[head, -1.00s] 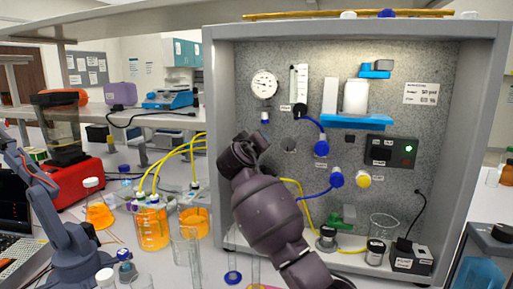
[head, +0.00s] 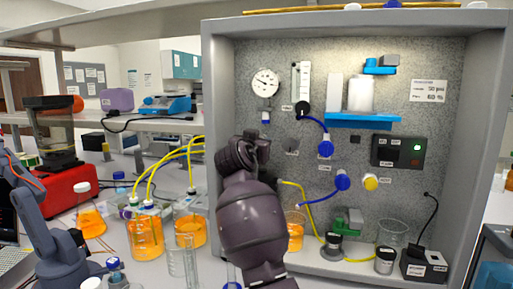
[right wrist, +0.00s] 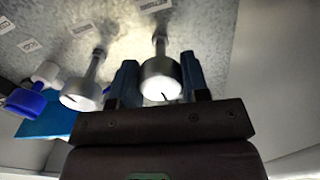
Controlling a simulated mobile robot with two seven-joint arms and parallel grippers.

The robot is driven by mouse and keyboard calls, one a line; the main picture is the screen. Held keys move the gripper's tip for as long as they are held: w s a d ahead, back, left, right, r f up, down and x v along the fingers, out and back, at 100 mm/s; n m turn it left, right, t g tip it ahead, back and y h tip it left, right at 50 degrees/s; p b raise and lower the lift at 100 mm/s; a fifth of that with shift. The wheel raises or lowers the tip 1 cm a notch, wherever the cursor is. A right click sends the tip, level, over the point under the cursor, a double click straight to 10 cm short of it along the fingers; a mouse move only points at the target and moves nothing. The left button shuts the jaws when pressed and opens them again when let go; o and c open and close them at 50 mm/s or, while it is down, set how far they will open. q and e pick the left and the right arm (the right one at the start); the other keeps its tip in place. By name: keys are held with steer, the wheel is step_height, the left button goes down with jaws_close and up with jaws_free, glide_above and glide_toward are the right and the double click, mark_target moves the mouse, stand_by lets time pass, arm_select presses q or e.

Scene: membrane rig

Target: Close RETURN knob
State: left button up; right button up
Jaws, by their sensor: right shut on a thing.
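My right gripper (right wrist: 158,84) is shut on a silver, round knob (right wrist: 161,72) that stands out from the grey speckled panel on a stem. A finger lies on each side of it. The small label by this knob is too blurred to read, so I cannot tell for sure that it is the RETURN knob. A second silver knob (right wrist: 83,92) stands free to the left in the right wrist view. In the head view my right gripper (head: 243,152) is at the panel's left side, and my own wrist hides the held knob. My left gripper is not in view.
The cabinet's grey side wall (head: 212,130) is close to my right gripper. A gauge (head: 265,83) is above it; blue valves (head: 325,148) and tubing are to the right. Beakers of orange liquid (head: 146,238) and glass cylinders (head: 184,258) stand below left.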

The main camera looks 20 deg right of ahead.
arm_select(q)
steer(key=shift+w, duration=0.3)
arm_select(e)
steer(key=shift+f+m, duration=0.15)
steer(key=shift+m, duration=0.25)
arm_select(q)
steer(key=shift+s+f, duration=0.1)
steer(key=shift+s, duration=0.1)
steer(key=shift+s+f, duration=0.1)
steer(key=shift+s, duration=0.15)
arm_select(e)
steer(key=o, duration=0.9)
steer(key=shift+o, duration=0.2)
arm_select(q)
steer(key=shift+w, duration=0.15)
arm_select(e)
steer(key=shift+s, duration=0.15)
